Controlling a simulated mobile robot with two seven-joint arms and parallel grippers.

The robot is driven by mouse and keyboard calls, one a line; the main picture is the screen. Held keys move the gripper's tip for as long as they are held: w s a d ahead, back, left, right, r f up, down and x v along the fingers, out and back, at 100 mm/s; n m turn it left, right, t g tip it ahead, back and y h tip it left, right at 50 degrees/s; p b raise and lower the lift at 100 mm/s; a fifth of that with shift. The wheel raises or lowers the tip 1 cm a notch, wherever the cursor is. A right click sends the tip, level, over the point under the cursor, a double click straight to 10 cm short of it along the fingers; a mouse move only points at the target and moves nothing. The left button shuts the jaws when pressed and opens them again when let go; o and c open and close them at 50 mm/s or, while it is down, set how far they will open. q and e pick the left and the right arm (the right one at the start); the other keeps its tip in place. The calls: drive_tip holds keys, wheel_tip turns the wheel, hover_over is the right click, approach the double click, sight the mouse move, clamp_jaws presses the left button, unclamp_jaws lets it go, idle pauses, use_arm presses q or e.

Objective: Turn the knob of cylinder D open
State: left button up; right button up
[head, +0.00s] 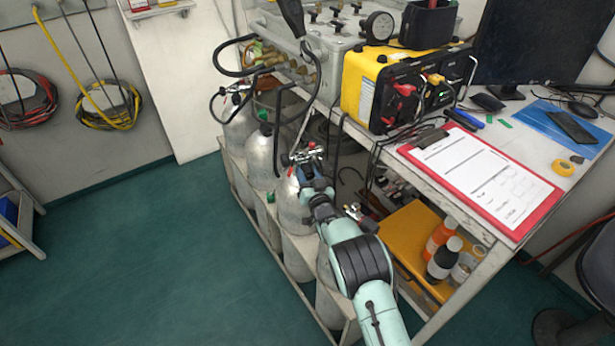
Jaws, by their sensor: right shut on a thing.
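Several grey gas cylinders stand in a rack beside the bench; no letter on them is readable, so I cannot tell by label which is D. My right arm reaches up from the bottom, and its gripper (304,162) is shut at the valve on top of one cylinder (291,207), on what appears to be its knob. The fingertips and the knob are small and partly hidden by the gripper. Two more cylinders, one (261,157) and another (239,127), stand farther back. My left gripper is not in view.
A hose loops close to the right gripper. The white bench holds a yellow power unit (365,85), a red clipboard (485,175) and a gauge panel (325,40). Bottles (440,255) stand on a shelf below. The green floor (140,250) at left is clear.

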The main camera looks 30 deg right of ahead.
sight(308, 170)
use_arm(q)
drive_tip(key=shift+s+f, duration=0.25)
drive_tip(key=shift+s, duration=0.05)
use_arm(e)
drive_tip(key=shift+f+n, duration=0.1)
drive_tip(key=shift+n, duration=0.2)
drive_tip(key=o, duration=1.1)
drive_tip(key=shift+a, duration=0.1)
drive_tip(key=shift+c, duration=0.2)
wheel_tip(308, 170, up, 7)
drive_tip(key=shift+p, duration=0.75)
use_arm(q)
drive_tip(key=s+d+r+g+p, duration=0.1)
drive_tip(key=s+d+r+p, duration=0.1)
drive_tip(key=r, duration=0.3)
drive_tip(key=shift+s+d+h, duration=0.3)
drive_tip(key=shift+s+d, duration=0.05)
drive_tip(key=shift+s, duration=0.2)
use_arm(e)
wheel_tip(308, 170, up, 13)
